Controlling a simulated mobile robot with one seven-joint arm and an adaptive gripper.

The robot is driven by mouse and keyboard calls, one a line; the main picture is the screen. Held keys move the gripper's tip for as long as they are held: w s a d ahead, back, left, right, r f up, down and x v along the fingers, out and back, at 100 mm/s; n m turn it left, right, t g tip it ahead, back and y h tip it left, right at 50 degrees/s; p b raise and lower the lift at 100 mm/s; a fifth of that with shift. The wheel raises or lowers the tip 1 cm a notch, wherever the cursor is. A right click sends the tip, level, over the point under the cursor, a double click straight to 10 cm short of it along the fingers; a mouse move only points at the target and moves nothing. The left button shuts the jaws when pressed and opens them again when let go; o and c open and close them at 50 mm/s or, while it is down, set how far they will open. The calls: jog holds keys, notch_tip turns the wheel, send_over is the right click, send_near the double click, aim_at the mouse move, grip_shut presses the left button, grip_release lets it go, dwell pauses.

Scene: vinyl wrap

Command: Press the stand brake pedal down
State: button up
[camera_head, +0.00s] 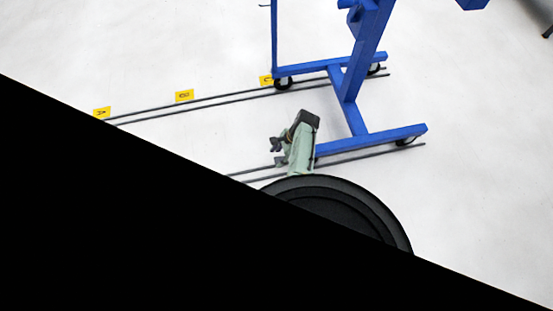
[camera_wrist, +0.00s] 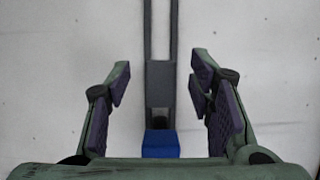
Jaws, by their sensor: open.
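The blue stand (camera_head: 351,118) stands on casters over floor rails in the head view. My gripper (camera_head: 277,151) is at the near left end of its near leg and hides that end. In the wrist view my gripper (camera_wrist: 158,86) is open, its purple-padded fingers spread to both sides. Between them in the picture is a dark grey piece (camera_wrist: 160,82), which may be the brake pedal, with a blue block (camera_wrist: 160,144), likely the leg's end, below it. I see no contact, and cannot tell the height gap. The pedal cannot be made out in the head view.
Two pairs of dark rails (camera_head: 215,98) run along the pale floor. Yellow lettered markers (camera_head: 184,96) lie beside the far pair. The stand's upright rises close to the right of my gripper. A large black area hides the lower left.

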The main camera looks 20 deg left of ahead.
jog(key=shift+b+x, duration=0.3)
jog(key=shift+x, duration=1.2)
jog(key=shift+w, duration=0.1)
jog(key=shift+c, duration=0.2)
grip_shut()
